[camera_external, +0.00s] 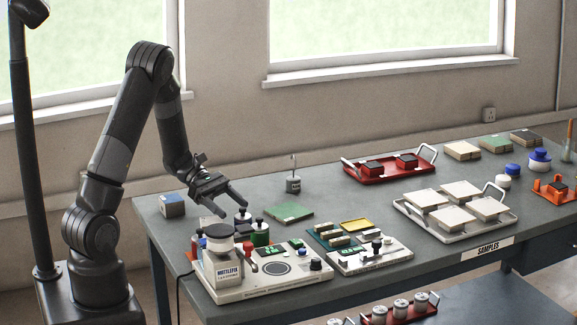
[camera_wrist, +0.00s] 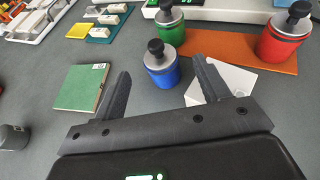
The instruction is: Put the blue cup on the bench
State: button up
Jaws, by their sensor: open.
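The blue cup (camera_wrist: 162,75) has a grey lid and a black knob. In the wrist view it stands upright at the near left edge of an orange tray, ahead of my fingers. My gripper (camera_external: 233,209) is open and empty, and its two fingers point toward the cup from either side in the wrist view (camera_wrist: 163,73). I cannot tell whether either finger touches it. In the external view the cup is mostly hidden among the other cups, below my gripper. The grey bench (camera_external: 330,208) has bare surface around.
A green cup (camera_wrist: 171,22) and a red cup (camera_wrist: 284,38) stand on the orange tray (camera_wrist: 222,48). A white block (camera_wrist: 232,78) lies by the right finger. A green tile (camera_wrist: 80,88) lies left. A balance (camera_external: 275,270) stands at the bench front.

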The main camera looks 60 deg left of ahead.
aim_at(240, 214)
jog(key=x, duration=0.3)
jog(key=shift+d, duration=0.1)
jog(key=c, duration=1.3)
jog(key=shift+o, duration=0.2)
